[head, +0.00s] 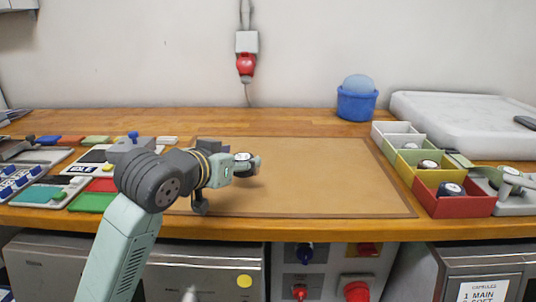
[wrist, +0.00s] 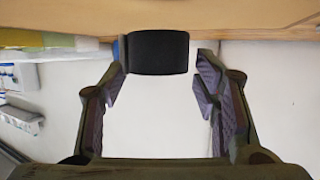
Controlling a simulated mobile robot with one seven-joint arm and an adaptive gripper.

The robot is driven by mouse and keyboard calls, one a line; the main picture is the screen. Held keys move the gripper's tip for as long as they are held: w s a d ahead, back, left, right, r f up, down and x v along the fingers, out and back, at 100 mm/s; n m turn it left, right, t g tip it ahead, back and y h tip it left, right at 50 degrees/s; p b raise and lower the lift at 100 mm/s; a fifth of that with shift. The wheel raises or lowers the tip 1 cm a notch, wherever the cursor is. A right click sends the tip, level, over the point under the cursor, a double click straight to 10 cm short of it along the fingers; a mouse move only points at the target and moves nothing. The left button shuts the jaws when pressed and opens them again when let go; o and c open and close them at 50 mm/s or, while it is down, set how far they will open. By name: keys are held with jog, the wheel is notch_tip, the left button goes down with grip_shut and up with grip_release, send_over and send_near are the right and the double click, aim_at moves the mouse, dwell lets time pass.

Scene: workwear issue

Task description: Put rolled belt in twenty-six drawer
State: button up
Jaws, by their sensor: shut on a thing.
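My gripper (head: 250,165) is shut on a black rolled belt (wrist: 158,52), which sits at the fingertips in the wrist view. In the head view, the rolled belt (head: 243,157) shows at the end of my gripper, above the left part of the brown mat. A row of open drawers stands at the right: white (head: 392,128), green (head: 408,155), yellow (head: 417,178) and red (head: 463,207). Dark rolled items lie in the yellow drawer (head: 427,165) and the red drawer (head: 451,189). I cannot read any number on the drawers, so I cannot tell which is twenty-six.
The brown mat (head: 320,180) is bare to the right of my gripper. A blue tub (head: 357,104) stands behind it. A white case (head: 455,115) lies at the back right, and a grey scale-like thing (head: 515,205) is beside the red drawer. Several coloured trays crowd the left.

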jog(key=w+d+p, duration=0.1)
jog(key=w, duration=0.1)
jog(key=w+d+p, duration=0.1)
jog(key=w+d, duration=0.3)
jog(key=w, duration=0.1)
jog(key=shift+w+d+f+p, duration=0.1)
jog(key=shift+d+f+p, duration=0.15)
jog(key=shift+f+p, duration=0.15)
jog(key=shift+w+d+f, duration=0.1)
jog(key=shift+w+f, duration=0.1)
jog(key=shift+w, duration=0.05)
jog(key=shift+f+p, duration=0.8)
jog(key=shift+f, duration=0.75)
jog(key=shift+f+b, duration=0.3)
jog(key=shift+b, duration=0.15)
jog(key=o, duration=1.2)
jog(key=shift+o, duration=0.2)
jog(key=shift+r+p, duration=0.2)
jog(key=shift+p, duration=0.1)
